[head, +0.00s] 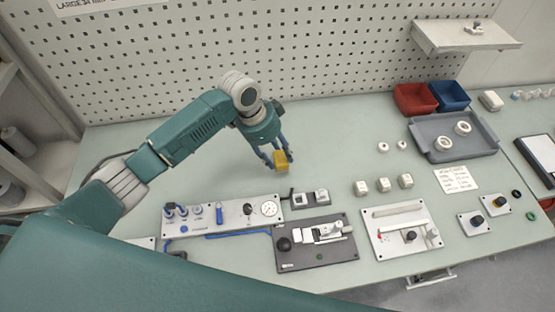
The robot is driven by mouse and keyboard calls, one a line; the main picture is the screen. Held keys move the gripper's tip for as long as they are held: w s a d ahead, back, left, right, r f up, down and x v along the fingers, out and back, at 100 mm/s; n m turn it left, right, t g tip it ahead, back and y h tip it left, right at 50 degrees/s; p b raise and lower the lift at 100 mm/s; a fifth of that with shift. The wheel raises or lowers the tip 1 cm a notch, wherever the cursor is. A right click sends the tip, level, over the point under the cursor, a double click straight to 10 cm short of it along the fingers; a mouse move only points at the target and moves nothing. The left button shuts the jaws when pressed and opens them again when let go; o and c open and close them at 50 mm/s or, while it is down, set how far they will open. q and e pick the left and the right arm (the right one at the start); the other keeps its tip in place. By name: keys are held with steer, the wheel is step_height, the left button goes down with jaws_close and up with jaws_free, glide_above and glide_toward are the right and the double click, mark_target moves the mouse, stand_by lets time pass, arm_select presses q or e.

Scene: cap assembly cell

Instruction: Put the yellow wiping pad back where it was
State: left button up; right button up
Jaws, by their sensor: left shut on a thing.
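The yellow wiping pad (282,160) is a small yellow block in the head view, left of the middle of the bench. My left gripper (273,158) is shut on it, with its fingers pointing down. The pad appears to be a little above the pale green bench (334,148), though the exact gap is hard to tell. My right gripper is not in view.
A gauge panel (228,214) and a dark fixture plate (341,258) lie in front of the gripper. White blocks (383,185), a grey tray (425,133) with rings, and red (414,98) and blue (450,95) bins are to the right. A pegboard stands behind.

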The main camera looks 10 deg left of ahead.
mark_target(275, 157)
arm_select(q)
step_height(275, 157, down, 4)
steer(key=shift+r+p, duration=0.2)
steer(key=shift+p, duration=0.15)
steer(key=shift+f, duration=0.25)
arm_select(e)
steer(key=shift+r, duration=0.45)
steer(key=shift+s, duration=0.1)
arm_select(q)
steer(key=shift+f, duration=0.15)
steer(key=o, duration=1.1)
steer(key=shift+c, duration=0.2)
steer(key=shift+o, duration=0.4)
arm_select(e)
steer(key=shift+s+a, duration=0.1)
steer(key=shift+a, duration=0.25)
